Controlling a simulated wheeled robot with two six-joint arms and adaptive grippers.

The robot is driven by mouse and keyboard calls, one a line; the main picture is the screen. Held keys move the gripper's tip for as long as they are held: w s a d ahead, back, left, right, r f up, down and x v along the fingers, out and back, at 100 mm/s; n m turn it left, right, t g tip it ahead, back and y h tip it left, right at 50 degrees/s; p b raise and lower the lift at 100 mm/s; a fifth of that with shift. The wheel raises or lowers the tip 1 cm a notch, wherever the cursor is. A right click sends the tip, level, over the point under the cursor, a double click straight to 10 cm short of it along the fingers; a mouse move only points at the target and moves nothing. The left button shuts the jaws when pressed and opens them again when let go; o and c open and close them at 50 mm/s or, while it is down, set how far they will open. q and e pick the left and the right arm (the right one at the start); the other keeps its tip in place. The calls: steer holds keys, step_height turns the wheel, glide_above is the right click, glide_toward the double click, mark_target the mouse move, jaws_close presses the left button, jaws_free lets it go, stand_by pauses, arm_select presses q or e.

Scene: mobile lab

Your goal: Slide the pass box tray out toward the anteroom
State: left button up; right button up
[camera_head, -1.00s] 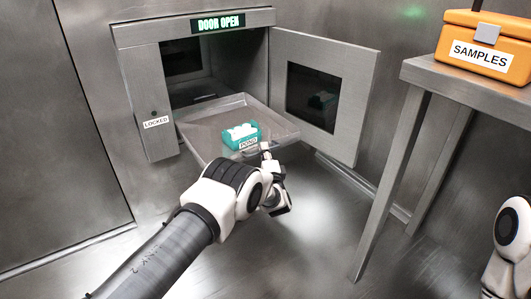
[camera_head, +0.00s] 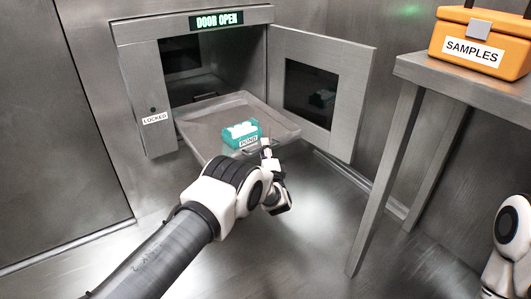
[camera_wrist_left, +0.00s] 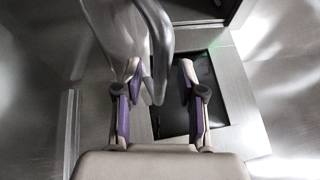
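The grey pass box tray (camera_head: 200,137) extends out of the open pass box (camera_head: 190,55), its rear still at the opening. A teal rack labelled POND (camera_head: 242,134) with white-topped items sits near its front edge. My left gripper (camera_head: 267,150) is at the tray's front edge, by the handle. In the left wrist view my left gripper (camera_wrist_left: 160,85) has its fingers apart, with a curved metal bar (camera_wrist_left: 160,50), seemingly the tray handle, between them and nearer the left finger. Of my right arm only a white link shows; its gripper is out of view.
The pass box door (camera_head: 345,85) with a dark window stands open to the right. A sign (camera_head: 216,20) reads DOOR OPEN; a label (camera_head: 155,119) reads LOCKED. A metal table (camera_head: 440,78) at right holds an orange SAMPLES box (camera_head: 485,40). Floor before the tray is clear.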

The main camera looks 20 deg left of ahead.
arm_select(q)
steer(key=v, duration=1.2)
steer(key=shift+f, duration=0.1)
